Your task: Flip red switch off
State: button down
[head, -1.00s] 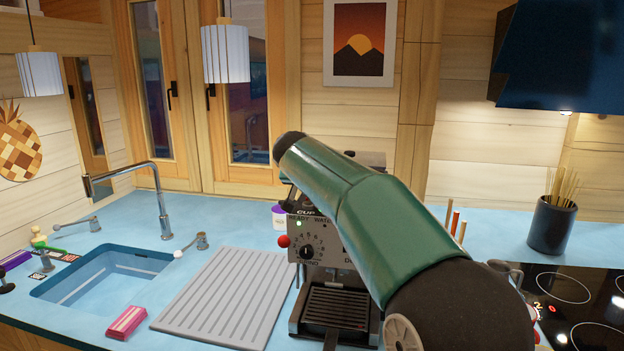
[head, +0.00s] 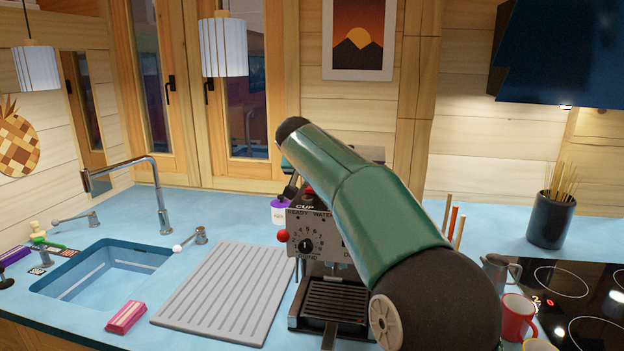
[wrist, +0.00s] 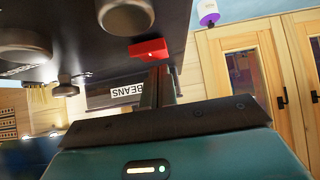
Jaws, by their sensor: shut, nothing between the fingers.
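The red switch (wrist: 150,49) sits on the coffee machine's dark face in the wrist view. In the head view a small red part (head: 309,190) shows at the machine's top edge, above the CUP label. My gripper (wrist: 161,80) is shut and empty, its fingertips close to the red switch; I cannot tell whether they touch it. In the head view my green arm crosses in front of the coffee machine (head: 320,240) and hides its right side. The green ready light seen earlier on the machine does not show lit.
A red ball knob (head: 283,236) sticks out at the machine's left side. A grey draining board (head: 225,295) and sink (head: 100,270) lie to the left. Red mug (head: 517,318), steel jug (head: 497,270) and hob (head: 580,290) are at right. A purple-lidded jar (head: 279,212) stands behind.

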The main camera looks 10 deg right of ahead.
jog(key=shift+w, duration=0.15)
jog(key=shift+r, duration=0.1)
jog(key=shift+s+r, duration=0.2)
jog(key=shift+s, duration=0.05)
jog(key=v, duration=1.3)
jog(key=shift+s, duration=0.15)
jog(key=s+d+f+n+g+y, duration=0.1)
jog(key=s+d+f+n+y, duration=0.1)
jog(key=s+f, duration=1.1)
jog(key=s+d+f+n+g+y, duration=0.2)
jog(key=s+f, duration=1.1)
jog(key=s, duration=0.9)
jog(key=shift+s+n+g, duration=0.25)
jog(key=shift+n+g, duration=0.05)
